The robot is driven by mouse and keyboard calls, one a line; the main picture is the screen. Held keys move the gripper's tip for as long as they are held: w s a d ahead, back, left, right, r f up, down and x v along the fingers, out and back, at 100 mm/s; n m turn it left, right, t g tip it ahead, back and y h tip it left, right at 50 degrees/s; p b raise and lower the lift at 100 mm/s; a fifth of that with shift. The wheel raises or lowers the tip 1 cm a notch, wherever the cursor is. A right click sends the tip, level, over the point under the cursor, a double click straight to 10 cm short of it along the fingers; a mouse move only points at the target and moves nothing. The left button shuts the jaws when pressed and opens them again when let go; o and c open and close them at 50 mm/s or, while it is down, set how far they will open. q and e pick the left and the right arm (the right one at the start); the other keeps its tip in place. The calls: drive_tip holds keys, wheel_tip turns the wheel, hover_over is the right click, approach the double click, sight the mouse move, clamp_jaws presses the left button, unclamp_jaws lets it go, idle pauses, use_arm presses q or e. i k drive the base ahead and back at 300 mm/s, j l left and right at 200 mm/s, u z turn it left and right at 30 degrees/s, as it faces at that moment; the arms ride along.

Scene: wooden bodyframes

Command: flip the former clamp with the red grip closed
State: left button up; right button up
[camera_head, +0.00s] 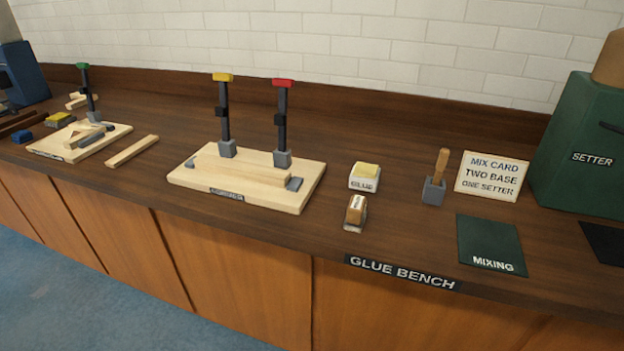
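The former clamp with the red grip (283,122) stands upright on the middle wooden board (290,202). Its dark lever rises from a grey block near the board's back right, with the red grip at the top. The yellow-grip clamp (224,115) stands upright to its left on the same board. A pale wood strip (240,178) lies across this board in front of both clamps, and a small grey block (294,184) sits at the strip's right end. Neither of my grippers shows in the head view.
A green-grip clamp (88,95) stands on another board at the left. Right of the middle board are a yellow-topped white block (364,177), a small brush-like item (355,212), a grey holder (434,191), a mix card (491,177) and a green mixing mat (490,244). The bench front is clear.

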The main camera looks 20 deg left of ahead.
sight(280, 119)
drive_tip(key=j+z, duration=0.15)
drive_tip(key=z, duration=0.3)
drive_tip(key=j+z, duration=0.15)
drive_tip(key=z, duration=0.3)
drive_tip(key=j+z, duration=0.1)
drive_tip(key=z, duration=0.35)
drive_tip(key=k+j+z, duration=0.5)
drive_tip(key=j+z, duration=0.15)
drive_tip(key=k+j+z, duration=0.2)
drive_tip(key=k+j, duration=0.8)
drive_tip(key=k, duration=0.25)
